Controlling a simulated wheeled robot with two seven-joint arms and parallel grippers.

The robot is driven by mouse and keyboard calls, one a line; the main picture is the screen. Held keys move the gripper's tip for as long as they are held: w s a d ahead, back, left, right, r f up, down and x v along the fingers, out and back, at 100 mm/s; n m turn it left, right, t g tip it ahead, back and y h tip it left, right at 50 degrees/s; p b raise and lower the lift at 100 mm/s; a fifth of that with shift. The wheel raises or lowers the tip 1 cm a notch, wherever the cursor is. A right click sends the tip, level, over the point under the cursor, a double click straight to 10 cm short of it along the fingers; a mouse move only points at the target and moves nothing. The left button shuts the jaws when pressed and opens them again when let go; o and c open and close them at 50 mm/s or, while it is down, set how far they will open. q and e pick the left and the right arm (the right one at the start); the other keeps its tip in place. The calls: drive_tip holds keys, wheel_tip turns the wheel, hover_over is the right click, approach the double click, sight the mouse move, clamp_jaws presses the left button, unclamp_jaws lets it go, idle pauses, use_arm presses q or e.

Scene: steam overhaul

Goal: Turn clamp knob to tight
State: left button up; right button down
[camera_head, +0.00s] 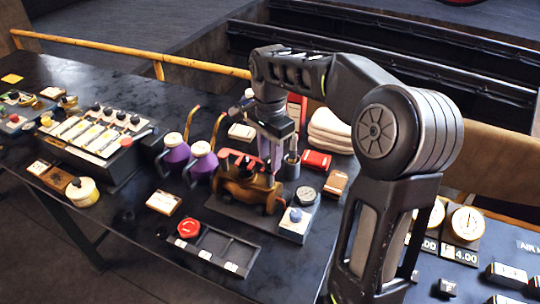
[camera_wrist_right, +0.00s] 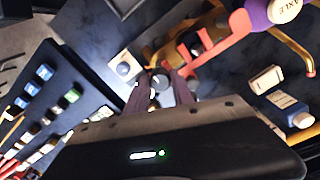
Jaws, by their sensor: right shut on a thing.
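My right gripper (camera_head: 270,160) reaches down at the brass valve body (camera_head: 247,190) with its red clamp frame (camera_head: 238,160). In the right wrist view, its two fingers (camera_wrist_right: 160,88) are shut on a small dark grey round knob (camera_wrist_right: 160,81), which appears to be the clamp knob. The red frame (camera_wrist_right: 190,48) and brass body lie just beyond it there. The knob is hidden by the gripper in the head view, and its setting cannot be read. My left gripper is not in view.
Purple oil cans (camera_head: 203,160) stand left of the valve. A blue-grey knob on a pale plate (camera_head: 290,228) and a gauge (camera_head: 306,195) are at its right. A tray (camera_head: 215,248) with a red disc lies in front.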

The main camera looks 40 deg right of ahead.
drive_tip(key=shift+r+m, duration=0.15)
drive_tip(key=shift+m, duration=0.35)
drive_tip(key=c, duration=1.4)
unclamp_jaws()
drive_tip(key=shift+o, duration=0.2)
